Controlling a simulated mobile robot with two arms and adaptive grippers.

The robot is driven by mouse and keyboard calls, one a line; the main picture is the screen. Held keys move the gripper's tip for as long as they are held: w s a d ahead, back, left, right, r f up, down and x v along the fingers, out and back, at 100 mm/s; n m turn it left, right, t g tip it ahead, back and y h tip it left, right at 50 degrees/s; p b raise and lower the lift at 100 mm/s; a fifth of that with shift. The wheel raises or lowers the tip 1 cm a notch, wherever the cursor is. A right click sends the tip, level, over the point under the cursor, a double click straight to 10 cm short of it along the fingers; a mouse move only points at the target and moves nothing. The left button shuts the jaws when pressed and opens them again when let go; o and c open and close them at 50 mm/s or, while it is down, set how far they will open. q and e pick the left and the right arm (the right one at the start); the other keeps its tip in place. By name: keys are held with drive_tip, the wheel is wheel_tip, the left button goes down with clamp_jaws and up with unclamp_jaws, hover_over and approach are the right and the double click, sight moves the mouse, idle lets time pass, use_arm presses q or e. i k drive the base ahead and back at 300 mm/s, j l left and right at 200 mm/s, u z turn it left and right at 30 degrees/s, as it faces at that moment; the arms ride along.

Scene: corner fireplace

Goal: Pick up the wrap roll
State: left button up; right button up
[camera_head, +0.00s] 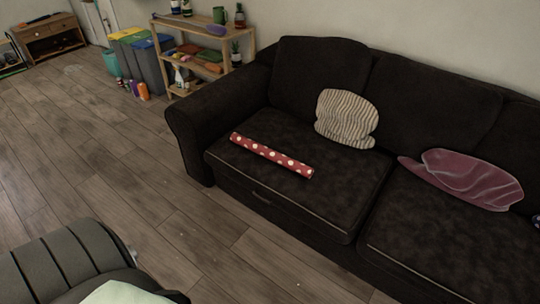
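The wrap roll (272,155) is a long red tube with white dots. It lies on the left seat cushion of a dark sofa (190,128), slanting from upper left to lower right, with its right end nearer the front edge of the seat. Nothing covers it. Neither of my grippers shows in the head view.
A striped pillow (346,119) lies behind the roll and a mauve pillow (465,178) lies on the right seat. A wooden shelf (205,58) and bins (146,63) stand beyond the sofa's left arm. A dark ribbed seat (50,268) is at lower left. Wooden floor (190,225) before the sofa is clear.

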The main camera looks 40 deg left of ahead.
sight(299, 168)
drive_tip(key=i+j+u, duration=0.2)
drive_tip(key=i, duration=0.25)
drive_tip(key=i+j+u, duration=0.45)
drive_tip(key=i, duration=0.45)
drive_tip(key=k+l, duration=0.05)
